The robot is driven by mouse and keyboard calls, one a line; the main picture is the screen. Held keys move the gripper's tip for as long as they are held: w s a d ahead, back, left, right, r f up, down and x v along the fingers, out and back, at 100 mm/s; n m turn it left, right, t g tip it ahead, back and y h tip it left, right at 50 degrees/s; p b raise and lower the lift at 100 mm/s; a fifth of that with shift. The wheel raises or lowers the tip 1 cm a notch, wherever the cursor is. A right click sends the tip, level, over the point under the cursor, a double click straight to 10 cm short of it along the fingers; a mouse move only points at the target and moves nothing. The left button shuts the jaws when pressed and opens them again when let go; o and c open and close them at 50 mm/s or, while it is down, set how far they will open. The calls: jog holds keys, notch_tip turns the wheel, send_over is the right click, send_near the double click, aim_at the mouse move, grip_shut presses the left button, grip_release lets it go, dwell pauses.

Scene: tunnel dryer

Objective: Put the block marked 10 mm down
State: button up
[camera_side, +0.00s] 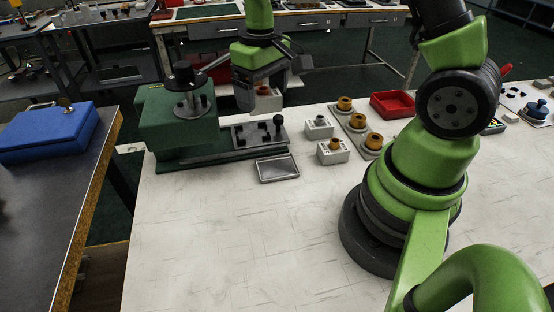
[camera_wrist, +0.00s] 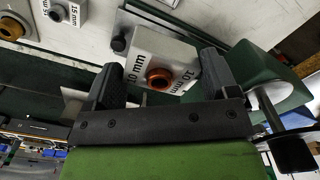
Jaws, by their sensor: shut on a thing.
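The block marked 10 mm (camera_wrist: 178,45) is a pale grey block with an orange-brown ring on one face, and its "10 mm" lettering shows in the wrist view. My gripper (camera_wrist: 163,68) is shut on it, with one black finger on either side. In the side view my gripper (camera_side: 270,80) points down near the green machine, and the block (camera_side: 265,101) shows partly below the fingers. It appears to be held above the bench; the exact gap beneath it cannot be told.
The green machine (camera_side: 172,125) with a dark slotted plate (camera_side: 250,138) stands left of the block. A small metal tray (camera_side: 277,169) lies in front. Two pale blocks (camera_side: 319,127) (camera_side: 333,151), a plate of orange-brown rings (camera_side: 355,123) and a red bin (camera_side: 392,104) stand right. The front bench is clear.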

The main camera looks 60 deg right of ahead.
jog(key=s+a+f, duration=0.1)
jog(key=s+f, duration=0.2)
jog(key=s, duration=0.1)
send_over(276, 168)
jog(key=shift+m, duration=0.3)
notch_tip(276, 168, down, 5)
jog(key=shift+s, duration=0.1)
jog(key=shift+f, duration=2.5)
jog(key=shift+f, duration=0.1)
jog(key=o, duration=1)
jog(key=shift+o, duration=0.2)
